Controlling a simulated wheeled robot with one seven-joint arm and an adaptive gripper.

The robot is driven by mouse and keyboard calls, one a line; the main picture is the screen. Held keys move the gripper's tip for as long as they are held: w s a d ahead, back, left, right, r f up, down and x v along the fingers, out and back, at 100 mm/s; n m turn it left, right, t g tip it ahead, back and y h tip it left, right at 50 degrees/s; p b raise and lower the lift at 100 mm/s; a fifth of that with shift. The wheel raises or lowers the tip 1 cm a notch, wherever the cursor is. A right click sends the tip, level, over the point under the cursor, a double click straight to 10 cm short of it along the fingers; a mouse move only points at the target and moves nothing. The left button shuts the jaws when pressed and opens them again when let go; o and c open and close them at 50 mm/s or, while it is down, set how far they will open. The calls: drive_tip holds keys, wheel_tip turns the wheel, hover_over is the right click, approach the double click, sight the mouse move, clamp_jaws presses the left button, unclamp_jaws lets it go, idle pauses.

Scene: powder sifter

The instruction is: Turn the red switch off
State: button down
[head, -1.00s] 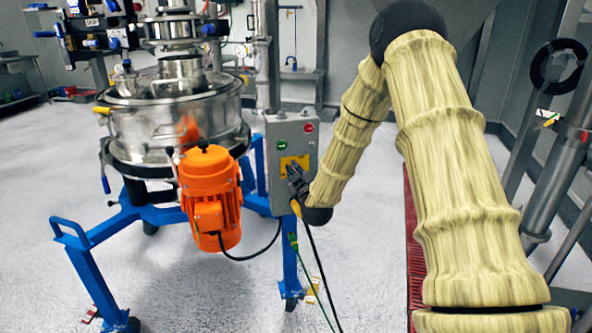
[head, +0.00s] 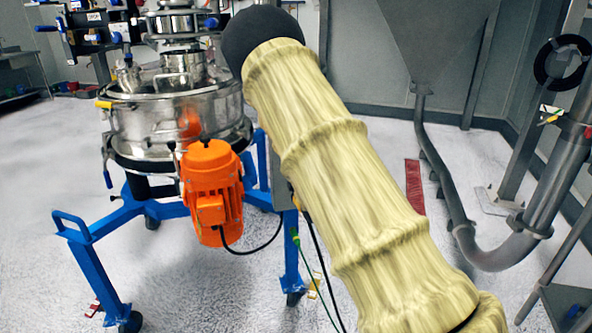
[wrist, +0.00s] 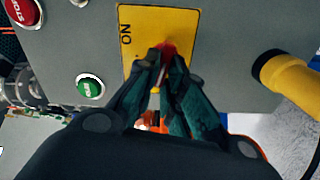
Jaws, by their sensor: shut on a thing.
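The red switch (wrist: 168,47) sits on a yellow plate (wrist: 182,20) on the grey control box (wrist: 225,65). My gripper (wrist: 162,62) is shut on the switch, its dark fingers on either side of it. The fingers hide most of the switch, so its exact angle cannot be told. The word ON shows sideways on the plate's left part. In the head view my arm covers my gripper, the switch and most of the box.
A green button (wrist: 90,86) and a red button (wrist: 21,11) are left of the plate. A yellow cable fitting (wrist: 285,75) sticks out at right. The orange motor (head: 211,190) and blue frame (head: 92,278) stand left of my arm.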

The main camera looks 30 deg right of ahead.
drive_tip(key=shift+f+n+b, duration=0.2)
drive_tip(key=shift+n+b, duration=0.1)
drive_tip(key=shift+n, duration=0.8)
drive_tip(key=c, duration=1.5)
unclamp_jaws()
drive_tip(key=shift+s, duration=0.1)
drive_tip(key=v, duration=1.2)
